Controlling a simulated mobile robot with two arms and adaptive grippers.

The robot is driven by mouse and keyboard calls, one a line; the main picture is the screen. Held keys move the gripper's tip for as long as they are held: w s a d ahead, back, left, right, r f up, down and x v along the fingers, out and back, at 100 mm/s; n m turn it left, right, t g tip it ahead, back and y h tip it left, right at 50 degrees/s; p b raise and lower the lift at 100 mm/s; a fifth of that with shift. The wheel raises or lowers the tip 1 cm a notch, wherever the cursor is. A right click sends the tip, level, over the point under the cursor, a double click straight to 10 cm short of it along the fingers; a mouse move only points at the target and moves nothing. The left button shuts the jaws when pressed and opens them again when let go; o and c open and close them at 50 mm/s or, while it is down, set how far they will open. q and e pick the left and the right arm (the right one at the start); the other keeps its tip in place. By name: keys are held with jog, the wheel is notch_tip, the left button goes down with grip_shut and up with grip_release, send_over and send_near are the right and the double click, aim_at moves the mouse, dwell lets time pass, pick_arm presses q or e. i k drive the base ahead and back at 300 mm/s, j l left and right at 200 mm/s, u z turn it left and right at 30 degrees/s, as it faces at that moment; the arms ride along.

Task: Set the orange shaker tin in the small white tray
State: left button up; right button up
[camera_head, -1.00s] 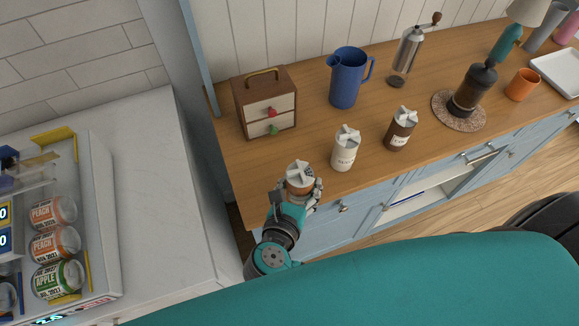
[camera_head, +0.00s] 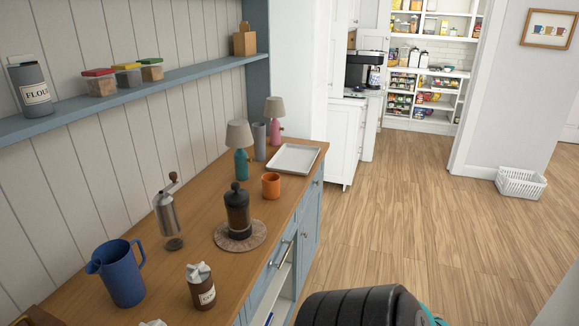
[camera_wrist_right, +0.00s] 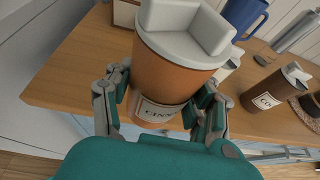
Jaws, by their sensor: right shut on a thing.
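The orange shaker tin (camera_wrist_right: 165,75), with a white lid and a pale label, fills the middle of the right wrist view. My right gripper (camera_wrist_right: 163,108) is shut on it, with fingers on both sides. The tin is near the counter's front edge; I cannot tell whether it touches the wood. The small white tray (camera_head: 312,149) lies at the far end of the counter in the head view, and looks empty. The held tin and my right gripper are outside the head view. My left gripper is in neither view.
A brown shaker (camera_head: 201,290), blue pitcher (camera_head: 121,275), grinder (camera_head: 168,220) and dark French press (camera_head: 238,212) on a round mat (camera_head: 257,231) stand along the counter. An orange cup (camera_head: 271,186) and teal lamp (camera_head: 241,163) are near the tray. Open floor lies right.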

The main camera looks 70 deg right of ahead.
aim_at(291, 165)
jog(key=k+l, duration=0.1)
jog(key=l, duration=0.55)
jog(key=l+u, duration=0.15)
jog(key=l, duration=0.5)
jog(key=k+l, duration=0.2)
jog(key=l, duration=0.45)
jog(key=k+l+u, duration=0.1)
jog(key=l, duration=0.5)
jog(key=k+l, duration=0.15)
jog(key=l, duration=0.5)
jog(key=k+l+u, duration=0.15)
jog(key=l, duration=0.45)
jog(key=k+l, duration=0.15)
jog(key=l, duration=0.5)
jog(key=k+l+u, duration=0.1)
jog(key=l, duration=0.5)
jog(key=k, duration=0.1)
